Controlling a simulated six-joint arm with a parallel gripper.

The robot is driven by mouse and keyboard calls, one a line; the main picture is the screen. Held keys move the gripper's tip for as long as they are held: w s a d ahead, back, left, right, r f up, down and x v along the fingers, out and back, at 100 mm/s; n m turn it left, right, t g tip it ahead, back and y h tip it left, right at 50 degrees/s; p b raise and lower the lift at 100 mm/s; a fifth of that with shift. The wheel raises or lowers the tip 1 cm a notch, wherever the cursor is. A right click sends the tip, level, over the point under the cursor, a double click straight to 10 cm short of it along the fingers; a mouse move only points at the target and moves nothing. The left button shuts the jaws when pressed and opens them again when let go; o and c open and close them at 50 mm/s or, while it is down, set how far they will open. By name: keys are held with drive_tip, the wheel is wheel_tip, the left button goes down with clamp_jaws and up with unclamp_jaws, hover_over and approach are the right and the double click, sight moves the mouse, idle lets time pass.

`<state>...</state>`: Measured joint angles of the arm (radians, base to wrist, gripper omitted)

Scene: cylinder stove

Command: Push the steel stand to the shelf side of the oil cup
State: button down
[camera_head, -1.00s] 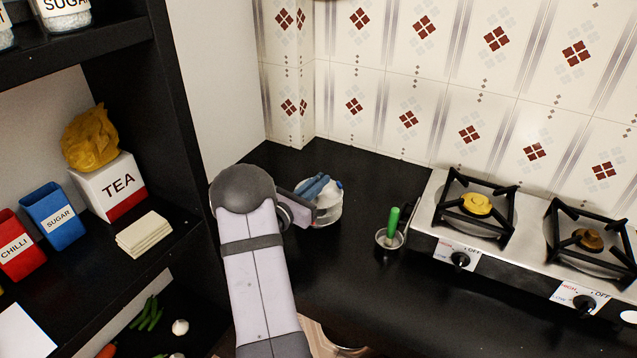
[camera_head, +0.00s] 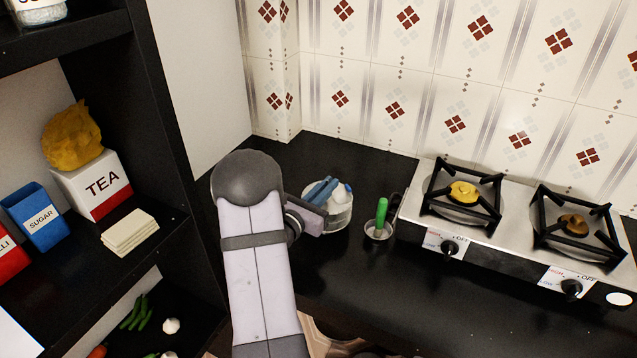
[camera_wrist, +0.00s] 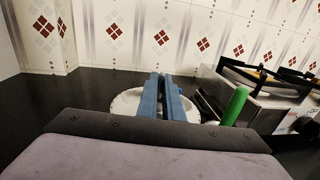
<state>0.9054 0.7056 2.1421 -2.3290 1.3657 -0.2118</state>
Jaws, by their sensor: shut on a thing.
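In the wrist view the stand (camera_wrist: 127,103) shows on both sides of the fingers (camera_wrist: 168,97). The oil cup (camera_head: 378,235) is a small steel cup holding a green-handled brush (camera_head: 381,212). It stands right of the stand, a narrow gap apart. In the wrist view the green handle (camera_wrist: 236,104) is right of my fingers.
The two-burner stove (camera_head: 520,215) stands right of the oil cup. The black shelf (camera_head: 130,235) with the tea box (camera_head: 92,188) and the sugar tin (camera_head: 36,217) is at the left. The counter (camera_head: 288,155) is clear behind the stand, up to the tiled wall.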

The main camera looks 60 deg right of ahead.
sight(336, 202)
drive_tip(key=shift+s+a, duration=0.2)
drive_tip(key=shift+s, duration=0.55)
drive_tip(key=shift+s+a, duration=0.15)
drive_tip(key=shift+s, duration=0.55)
drive_tip(key=c, duration=1.8)
unclamp_jaws()
drive_tip(key=shift+c, duration=0.2)
drive_tip(key=a+b, duration=0.2)
drive_tip(key=a, duration=0.5)
drive_tip(key=shift+w+a, duration=0.15)
drive_tip(key=shift+w, duration=0.3)
